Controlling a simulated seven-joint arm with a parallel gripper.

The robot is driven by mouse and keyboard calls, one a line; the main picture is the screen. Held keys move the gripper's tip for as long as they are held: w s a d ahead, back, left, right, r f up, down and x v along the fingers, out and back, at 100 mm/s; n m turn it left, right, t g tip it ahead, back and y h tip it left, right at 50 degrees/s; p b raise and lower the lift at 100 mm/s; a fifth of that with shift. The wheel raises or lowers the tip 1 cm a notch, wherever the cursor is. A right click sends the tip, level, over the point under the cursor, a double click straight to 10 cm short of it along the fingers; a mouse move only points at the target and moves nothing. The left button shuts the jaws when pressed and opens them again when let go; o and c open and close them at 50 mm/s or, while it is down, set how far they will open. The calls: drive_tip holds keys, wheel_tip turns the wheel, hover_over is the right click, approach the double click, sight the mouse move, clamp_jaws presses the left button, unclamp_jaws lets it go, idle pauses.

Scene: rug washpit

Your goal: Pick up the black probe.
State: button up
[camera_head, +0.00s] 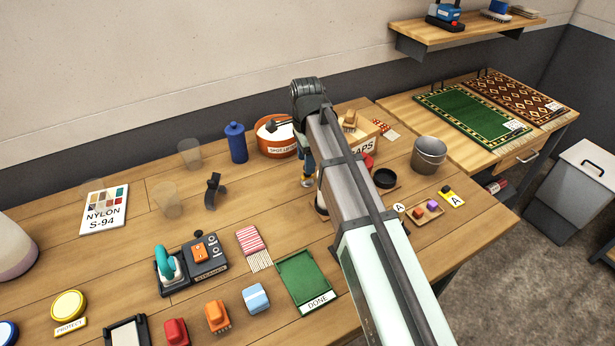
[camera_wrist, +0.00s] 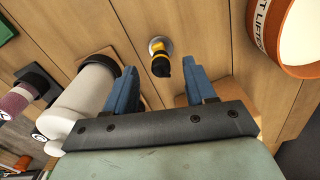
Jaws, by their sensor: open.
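A small upright item with a black top, a yellow band and a round metal base (camera_wrist: 160,55) stands on the wooden table in the wrist view; it looks like the black probe. In the head view its lower part (camera_head: 306,183) shows just left of my arm. My gripper (camera_wrist: 163,82) is open, its two blue fingers apart. The item appears in the gap between the fingers, beyond their tips, and nothing is held. In the head view my arm hides most of the gripper. A black curved item (camera_head: 213,191) stands farther left on the table.
A white bottle (camera_wrist: 88,98) is close by the left finger in the wrist view. An orange-rimmed tub (camera_wrist: 289,35) is at the upper right there. In the head view, a blue bottle (camera_head: 236,143) and a metal bucket (camera_head: 429,156) stand on the table.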

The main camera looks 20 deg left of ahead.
wheel_tip(320, 180, down, 4)
drive_tip(key=shift+w+d+f, duration=0.1)
drive_tip(key=shift+d, duration=0.05)
clamp_jaws()
idle(0.6)
